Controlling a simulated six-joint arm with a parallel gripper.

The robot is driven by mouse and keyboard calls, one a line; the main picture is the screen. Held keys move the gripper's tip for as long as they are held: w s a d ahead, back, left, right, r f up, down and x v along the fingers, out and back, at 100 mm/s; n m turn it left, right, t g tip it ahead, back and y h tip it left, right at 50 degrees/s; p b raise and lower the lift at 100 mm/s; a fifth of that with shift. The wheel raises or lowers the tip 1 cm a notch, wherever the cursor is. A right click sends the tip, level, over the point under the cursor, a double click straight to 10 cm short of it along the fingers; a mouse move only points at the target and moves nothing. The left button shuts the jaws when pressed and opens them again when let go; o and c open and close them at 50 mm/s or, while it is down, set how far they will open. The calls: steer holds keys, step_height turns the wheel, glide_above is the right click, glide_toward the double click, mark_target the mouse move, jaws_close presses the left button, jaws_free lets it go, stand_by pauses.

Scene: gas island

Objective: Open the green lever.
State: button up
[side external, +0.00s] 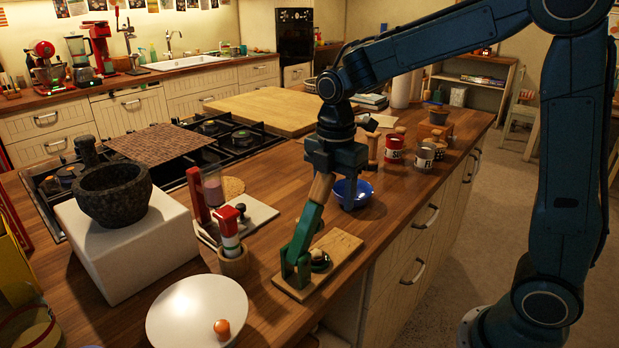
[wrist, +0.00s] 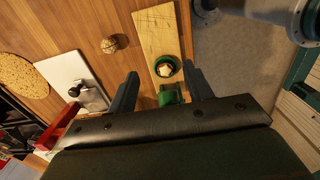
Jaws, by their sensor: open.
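The green lever (side external: 304,232) is mounted on a wooden board (side external: 340,250) at the counter's front edge. It stands steeply raised, leaning up and right, with a wooden handle (side external: 321,188) at its top. My gripper (side external: 333,192) points down at the handle, with its fingers apart. In the wrist view, the open fingers (wrist: 160,70) lie on either side of a green part of the lever (wrist: 170,94). The board (wrist: 156,33) and a round dark-green ring (wrist: 165,67) on it show beyond. Whether a finger touches the handle cannot be told; my gripper's body hides the near part.
A blue bowl (side external: 364,190) stands just behind my gripper. Left of the lever are a red-and-white upright piece (side external: 229,228) on a wooden ring and a white board (side external: 262,213) with a black knob. A white plate (side external: 185,312) lies in front, and a stone mortar (side external: 113,200) stands farther left.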

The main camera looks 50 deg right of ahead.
step_height(320, 180, up, 14)
steer(key=s+f+m+t, duration=0.2)
steer(key=s+f+m, duration=0.1)
steer(key=s+m, duration=0.6)
steer(key=s+f+m+t, duration=0.3)
steer(key=s+f+m, duration=0.1)
steer(key=s+m, duration=0.5)
steer(key=shift+s+d+f+t, duration=0.2)
steer(key=shift+s+t, duration=0.1)
steer(key=shift+s, duration=0.25)
stand_by(1.0)
steer(key=shift+r, duration=0.1)
steer(key=w+a+r+n+g, duration=0.1)
steer(key=w+r+n+g, duration=0.1)
steer(key=w+r+n, duration=0.3)
steer(key=w+a+r+n+g, duration=0.2)
steer(key=w+r+n, duration=0.3)
steer(key=w+n, duration=0.8)
steer(key=shift+w+a+r+g, duration=0.2)
steer(key=shift+w+g, duration=0.35)
steer(key=shift+g, duration=0.25)
